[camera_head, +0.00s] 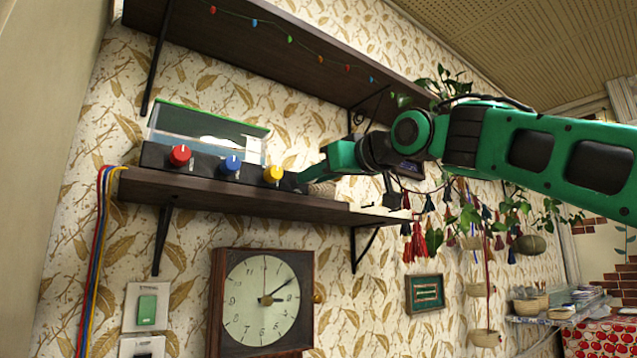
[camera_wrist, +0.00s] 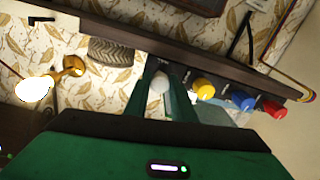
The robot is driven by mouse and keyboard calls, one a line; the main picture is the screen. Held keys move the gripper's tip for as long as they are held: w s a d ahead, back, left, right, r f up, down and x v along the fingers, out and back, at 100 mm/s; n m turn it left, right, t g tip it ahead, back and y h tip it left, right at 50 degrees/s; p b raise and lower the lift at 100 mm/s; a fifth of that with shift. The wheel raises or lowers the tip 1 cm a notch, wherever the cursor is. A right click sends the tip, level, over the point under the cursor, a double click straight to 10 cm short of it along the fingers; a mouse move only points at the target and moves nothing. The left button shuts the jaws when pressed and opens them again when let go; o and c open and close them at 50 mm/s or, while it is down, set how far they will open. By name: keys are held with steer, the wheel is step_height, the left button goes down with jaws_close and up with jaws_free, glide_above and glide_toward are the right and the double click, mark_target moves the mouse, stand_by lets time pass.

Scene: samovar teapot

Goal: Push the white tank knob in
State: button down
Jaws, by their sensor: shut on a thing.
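The white tank knob (camera_wrist: 160,82) shows in the wrist view, between the two fingers of my gripper (camera_wrist: 163,80). The fingers are closed on it and cover part of its sides. How far in the knob sits I cannot tell. In the head view my gripper (camera_head: 308,178) reaches the right end of the dark knob panel (camera_head: 208,164) and hides the white knob. The glass tank (camera_head: 205,138) with a green lid stands behind the panel. Yellow (camera_head: 273,174), blue (camera_head: 231,165) and red (camera_head: 180,155) knobs stick out to the left of my gripper.
The panel stands on a dark wooden shelf (camera_head: 240,200), with an upper shelf (camera_head: 250,45) above. A wall clock (camera_head: 262,300) hangs below. Coloured cables (camera_head: 97,250) hang at the left. Tassels and plants (camera_head: 420,240) hang to the right. A ribbed round thing (camera_wrist: 110,50) sits near my gripper.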

steer(key=shift+x, duration=0.8)
steer(key=shift+w+d+r, duration=0.1)
steer(key=c, duration=1.5)
jaws_free()
steer(key=shift+w, duration=0.15)
steer(key=v, duration=1)
steer(key=shift+s+d, duration=0.2)
steer(key=shift+s, duration=0.15)
